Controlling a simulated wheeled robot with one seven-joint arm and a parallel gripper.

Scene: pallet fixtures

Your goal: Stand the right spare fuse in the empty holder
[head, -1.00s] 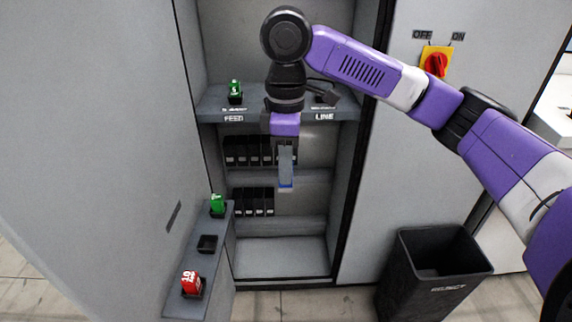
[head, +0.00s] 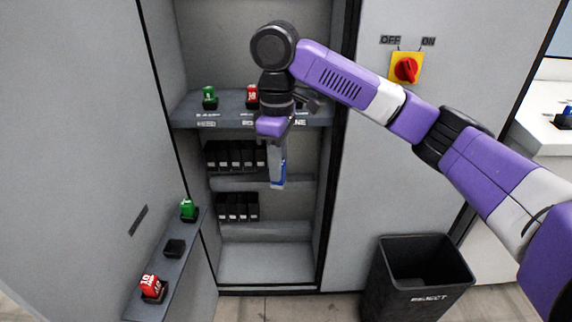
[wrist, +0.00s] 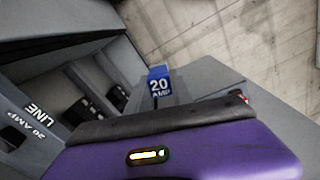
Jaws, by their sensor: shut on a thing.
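My gripper (head: 278,162) is shut on a blue fuse (head: 280,183), in front of the open cabinet and below the upper shelf's edge. The wrist view shows the fuse (wrist: 159,84) marked 20 AMP. The upper shelf (head: 228,113) has a green fuse (head: 209,97) at left and a red fuse (head: 252,96) in the middle. The LINE place at its right is mostly hidden behind my arm in the head view; the wrist view shows its label, LINE 20 AMP (wrist: 28,117).
The door shelf (head: 150,311) at left carries a green fuse (head: 188,209), an empty black holder (head: 175,248) and a red fuse (head: 151,286). A black REJECT bin (head: 418,296) stands at right. A red OFF/ON switch (head: 405,69) is on the panel. Black breakers (head: 236,207) fill lower rows.

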